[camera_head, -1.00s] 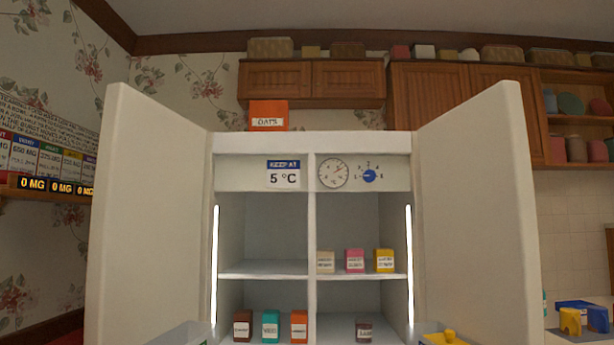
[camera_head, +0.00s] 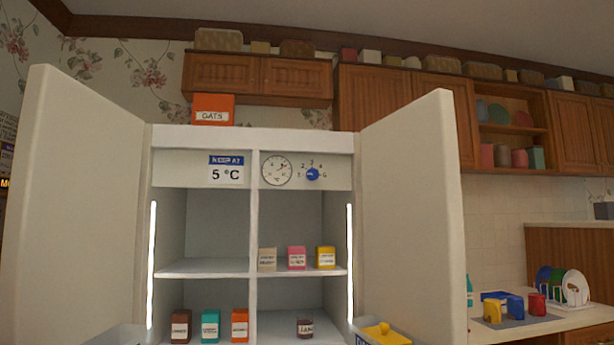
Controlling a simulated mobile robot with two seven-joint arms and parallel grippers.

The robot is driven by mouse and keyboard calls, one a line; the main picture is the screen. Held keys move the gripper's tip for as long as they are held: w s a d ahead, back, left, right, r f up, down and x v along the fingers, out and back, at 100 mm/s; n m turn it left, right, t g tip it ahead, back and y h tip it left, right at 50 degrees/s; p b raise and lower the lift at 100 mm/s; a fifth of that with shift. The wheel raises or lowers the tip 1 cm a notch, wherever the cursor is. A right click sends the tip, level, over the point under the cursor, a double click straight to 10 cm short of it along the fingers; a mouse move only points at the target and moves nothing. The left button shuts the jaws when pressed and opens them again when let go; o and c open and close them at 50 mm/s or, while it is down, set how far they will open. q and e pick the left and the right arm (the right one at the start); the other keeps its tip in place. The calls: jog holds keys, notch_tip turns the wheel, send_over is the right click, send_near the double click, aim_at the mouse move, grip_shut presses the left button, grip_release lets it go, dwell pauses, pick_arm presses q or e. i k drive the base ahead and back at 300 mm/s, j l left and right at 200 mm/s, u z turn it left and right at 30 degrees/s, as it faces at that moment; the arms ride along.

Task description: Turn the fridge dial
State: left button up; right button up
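The fridge (camera_head: 252,142) stands in front of me with both doors open wide. Its blue dial (camera_head: 312,174) is on the upper panel, right of the centre post, with small numbers around it. A round gauge (camera_head: 277,170) with a thin needle sits just left of the dial. A sign (camera_head: 226,170) on the left of the panel reads "KEEP AT 5 °C". The gauge's exact reading is too small to tell. Neither of my grippers shows in this view.
The left door (camera_head: 75,215) and right door (camera_head: 412,220) stick out towards me on both sides. Small labelled boxes (camera_head: 297,258) stand on the shelves. An orange oats box (camera_head: 213,109) is on top. A counter with mugs (camera_head: 515,306) is at the right.

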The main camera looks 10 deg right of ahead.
aim_at(312, 174)
jog(key=i+j, duration=0.1)
jog(key=i, duration=0.75)
